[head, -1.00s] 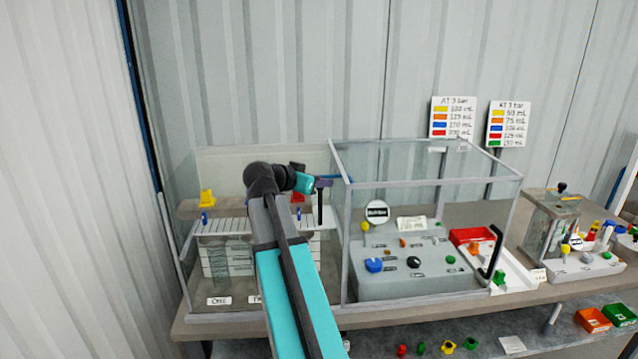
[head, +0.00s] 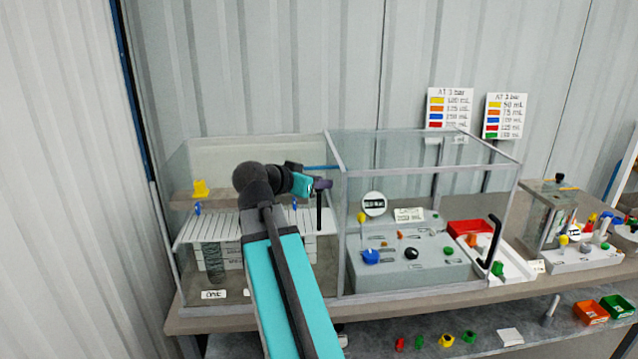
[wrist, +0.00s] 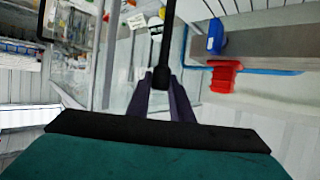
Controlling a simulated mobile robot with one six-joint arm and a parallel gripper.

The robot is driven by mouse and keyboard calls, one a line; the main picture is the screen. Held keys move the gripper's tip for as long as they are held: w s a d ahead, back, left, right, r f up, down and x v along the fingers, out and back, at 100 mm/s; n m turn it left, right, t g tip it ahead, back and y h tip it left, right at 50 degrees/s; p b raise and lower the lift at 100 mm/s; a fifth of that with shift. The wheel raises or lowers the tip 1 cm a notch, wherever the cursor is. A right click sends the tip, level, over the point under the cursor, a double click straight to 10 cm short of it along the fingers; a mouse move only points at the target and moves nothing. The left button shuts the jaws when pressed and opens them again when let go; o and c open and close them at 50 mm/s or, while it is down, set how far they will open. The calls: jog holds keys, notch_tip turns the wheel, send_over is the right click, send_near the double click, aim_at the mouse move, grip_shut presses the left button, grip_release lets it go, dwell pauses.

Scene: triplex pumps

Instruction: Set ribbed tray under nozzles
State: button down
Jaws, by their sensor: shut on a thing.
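The white ribbed tray (head: 222,228) lies roughly level inside the left clear-walled case, over white stepped blocks and a coil. Blue nozzles (head: 197,208) show at its back edge, below a brown shelf; my arm hides part of the tray. My gripper (head: 321,184) is shut on a black upright rod (head: 319,212), whose lower end is by the tray's right end. I cannot tell clearly how the rod joins the tray. In the wrist view the purple fingers pinch the black rod (wrist: 168,30).
A yellow funnel (head: 200,188) stands on the shelf. In the wrist view, a blue container (wrist: 215,37) and a red one (wrist: 224,78) are right of the rod. A clear partition (head: 343,225) and a grey control box (head: 412,268) stand close on the right.

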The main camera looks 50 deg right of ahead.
jog(key=c, duration=1.8)
grip_release()
jog(key=shift+s+a+f, duration=0.1)
jog(key=shift+s, duration=0.05)
jog(key=shift+c, duration=0.2)
jog(key=shift+o, duration=1.4)
jog(key=shift+s+a, duration=0.1)
jog(key=shift+a+r, duration=0.1)
jog(key=shift+r, duration=0.1)
jog(key=w+b+v, duration=0.1)
jog(key=b+v, duration=0.2)
jog(key=v, duration=1)
jog(key=shift+s+a, duration=0.2)
jog(key=shift+s, duration=0.2)
jog(key=shift+r, duration=0.1)
